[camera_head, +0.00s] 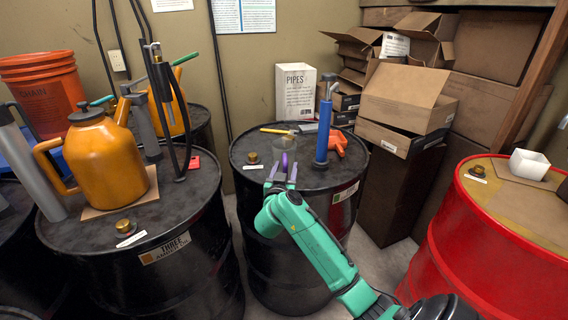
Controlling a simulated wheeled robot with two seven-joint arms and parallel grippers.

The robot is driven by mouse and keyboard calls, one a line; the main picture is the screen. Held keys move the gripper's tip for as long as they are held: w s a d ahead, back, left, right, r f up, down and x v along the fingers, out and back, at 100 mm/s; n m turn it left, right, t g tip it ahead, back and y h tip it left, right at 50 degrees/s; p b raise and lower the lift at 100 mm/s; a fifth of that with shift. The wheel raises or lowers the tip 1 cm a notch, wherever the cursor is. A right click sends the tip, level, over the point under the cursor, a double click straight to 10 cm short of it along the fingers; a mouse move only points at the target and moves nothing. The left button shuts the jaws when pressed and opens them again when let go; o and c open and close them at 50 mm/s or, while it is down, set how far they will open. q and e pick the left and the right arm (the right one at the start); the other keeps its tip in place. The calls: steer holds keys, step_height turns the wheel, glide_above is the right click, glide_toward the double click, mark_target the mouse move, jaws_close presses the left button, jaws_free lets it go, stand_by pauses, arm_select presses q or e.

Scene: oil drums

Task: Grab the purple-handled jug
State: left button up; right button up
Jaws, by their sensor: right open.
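The purple-handled jug (284,157) stands on top of the middle black drum (248,148). It looks small and clear, with its purple handle facing me; my gripper covers its lower part. My right gripper (282,170) is at the end of the green arm that comes in from the lower right. Its fingers are open and point at the jug, apparently one on each side of the handle. I cannot tell whether they touch it. My left gripper is not in view.
A blue upright cylinder (323,130) and an orange object (337,143) stand close right of the jug. A yellow-handled tool (278,131) lies behind it. An orange jug (104,160) stands on the left drum. A white cup (529,164) sits on the red drum (500,255).

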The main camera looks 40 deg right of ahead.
steer(key=shift+s+a+r, duration=0.1)
jaws_close()
stand_by(1.2)
